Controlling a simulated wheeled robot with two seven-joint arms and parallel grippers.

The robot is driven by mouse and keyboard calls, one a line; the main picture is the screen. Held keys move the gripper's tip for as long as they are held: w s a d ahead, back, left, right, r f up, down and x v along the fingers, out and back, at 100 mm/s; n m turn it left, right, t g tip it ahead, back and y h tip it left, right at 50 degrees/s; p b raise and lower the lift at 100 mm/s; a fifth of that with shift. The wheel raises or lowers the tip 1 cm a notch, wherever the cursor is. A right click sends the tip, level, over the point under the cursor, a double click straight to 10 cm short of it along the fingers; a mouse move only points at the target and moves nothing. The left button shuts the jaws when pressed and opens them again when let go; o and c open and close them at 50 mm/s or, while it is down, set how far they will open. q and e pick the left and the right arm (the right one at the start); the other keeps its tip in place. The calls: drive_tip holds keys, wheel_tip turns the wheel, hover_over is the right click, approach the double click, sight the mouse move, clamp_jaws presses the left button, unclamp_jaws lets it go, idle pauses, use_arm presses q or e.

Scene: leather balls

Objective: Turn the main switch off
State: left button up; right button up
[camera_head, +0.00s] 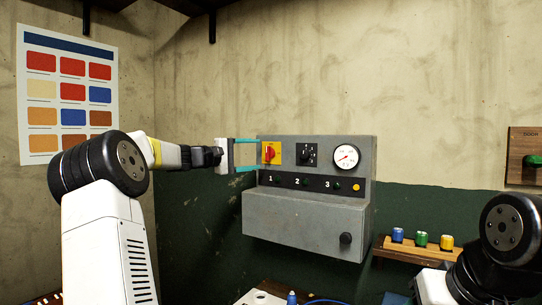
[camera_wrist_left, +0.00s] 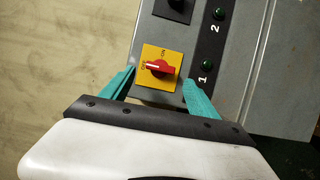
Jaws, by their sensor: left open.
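The main switch is a red rotary knob (camera_head: 270,153) on a yellow plate (camera_head: 278,147) at the upper left of a grey control box (camera_head: 290,215). In the left wrist view the knob (camera_wrist_left: 165,69) carries a white line pointing left. Small lettering stands above and left of it; the left label is hard to read. My left gripper (camera_head: 257,154) is open and empty, with teal fingers pointing at the box. In the left wrist view its fingers (camera_wrist_left: 159,78) lie on either side of the knob, and contact cannot be told. My right gripper is not seen.
The box also holds a black selector (camera_head: 307,154), a round gauge (camera_head: 346,156), numbered green buttons, a yellow button (camera_head: 356,187) and a black knob (camera_head: 345,239). Coloured cans stand on a wooden shelf (camera_head: 396,250) at the right. A colour chart (camera_head: 68,92) hangs on the left wall.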

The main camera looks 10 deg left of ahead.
use_arm(q)
drive_tip(key=v, duration=0.4)
drive_tip(key=shift+s+a, duration=0.25)
drive_tip(key=s+d+f+m+g+y, duration=0.25)
drive_tip(key=s+d+f, duration=0.2)
drive_tip(key=d, duration=0.35)
drive_tip(key=s+d+f+m+g+y, duration=0.1)
drive_tip(key=s+d+f+m+g, duration=0.2)
drive_tip(key=s+d, duration=0.4)
drive_tip(key=s+f+m+y, duration=0.1)
drive_tip(key=s+f+y, duration=0.1)
drive_tip(key=s+f, duration=0.3)
drive_tip(key=s+f+m+g+y, duration=0.1)
drive_tip(key=s+f, duration=0.4)
drive_tip(key=s, duration=0.7)
drive_tip(key=s+f+m+y, duration=0.2)
drive_tip(key=s+f, duration=0.3)
drive_tip(key=s, duration=0.4)
drive_tip(key=shift+s+f+m+g+y, duration=0.3)
drive_tip(key=shift+s+m+g+y, duration=0.05)
drive_tip(key=shift+y, duration=0.3)
